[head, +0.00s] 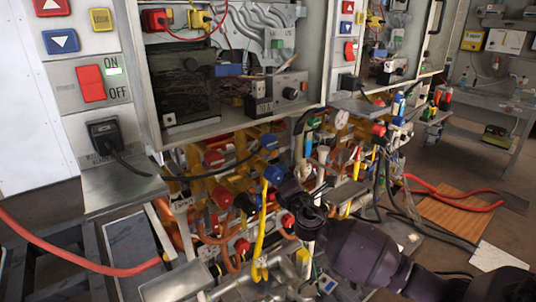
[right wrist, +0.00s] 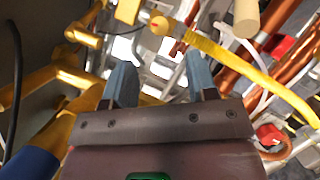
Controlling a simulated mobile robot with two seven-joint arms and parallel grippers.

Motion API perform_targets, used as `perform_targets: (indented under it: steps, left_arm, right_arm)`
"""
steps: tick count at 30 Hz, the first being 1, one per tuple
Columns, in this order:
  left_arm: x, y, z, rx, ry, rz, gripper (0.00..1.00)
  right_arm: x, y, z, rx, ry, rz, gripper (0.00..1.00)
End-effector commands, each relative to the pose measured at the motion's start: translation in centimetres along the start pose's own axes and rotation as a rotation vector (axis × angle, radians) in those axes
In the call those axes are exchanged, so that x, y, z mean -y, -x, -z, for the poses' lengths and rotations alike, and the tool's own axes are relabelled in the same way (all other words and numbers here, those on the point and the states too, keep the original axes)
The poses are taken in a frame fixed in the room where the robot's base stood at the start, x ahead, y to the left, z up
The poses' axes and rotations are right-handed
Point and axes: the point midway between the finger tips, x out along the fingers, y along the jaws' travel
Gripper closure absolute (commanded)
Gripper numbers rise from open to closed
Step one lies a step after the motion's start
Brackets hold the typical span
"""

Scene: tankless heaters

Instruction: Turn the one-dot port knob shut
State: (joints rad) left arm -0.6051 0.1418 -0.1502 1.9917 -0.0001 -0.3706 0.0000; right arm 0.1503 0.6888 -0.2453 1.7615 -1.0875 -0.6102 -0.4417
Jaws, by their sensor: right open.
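Several port knobs and caps sit on the brass and copper pipework under the open heater cabinets. Dot marks are too small to read, so I cannot tell which is the one-dot port knob. My right gripper (head: 283,186) reaches in from the lower right, close to the pipes. In the right wrist view its two blue-grey fingers (right wrist: 161,82) are apart with nothing visibly held between them. My left gripper is not in view.
A yellow hose (head: 261,225) hangs beside my right gripper and crosses the right wrist view. A red cable (head: 70,262) runs along the left. A metal shelf (head: 125,187) juts out below the switch panel.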

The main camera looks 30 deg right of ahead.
Motion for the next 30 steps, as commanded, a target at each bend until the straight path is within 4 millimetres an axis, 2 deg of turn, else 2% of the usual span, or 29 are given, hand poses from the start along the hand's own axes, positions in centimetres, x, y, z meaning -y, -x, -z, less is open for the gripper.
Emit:
perform_targets:
  steps: [7,16,21,30]
  left_arm:
    - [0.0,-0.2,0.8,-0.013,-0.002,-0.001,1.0]
    - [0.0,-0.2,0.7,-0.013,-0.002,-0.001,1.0]
    - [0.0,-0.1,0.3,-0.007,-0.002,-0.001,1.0]
    - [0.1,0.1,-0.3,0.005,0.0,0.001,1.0]
  right_arm:
    - [-0.2,-3.8,0.0,0.001,-0.001,-0.002,0.47]
    - [-0.1,-8.4,0.0,0.0,-0.002,-0.001,0.47]
    - [0.0,-9.7,0.0,0.0,-0.002,0.0,0.47]
    - [0.0,-10.1,0.0,-0.001,-0.003,0.0,0.47]
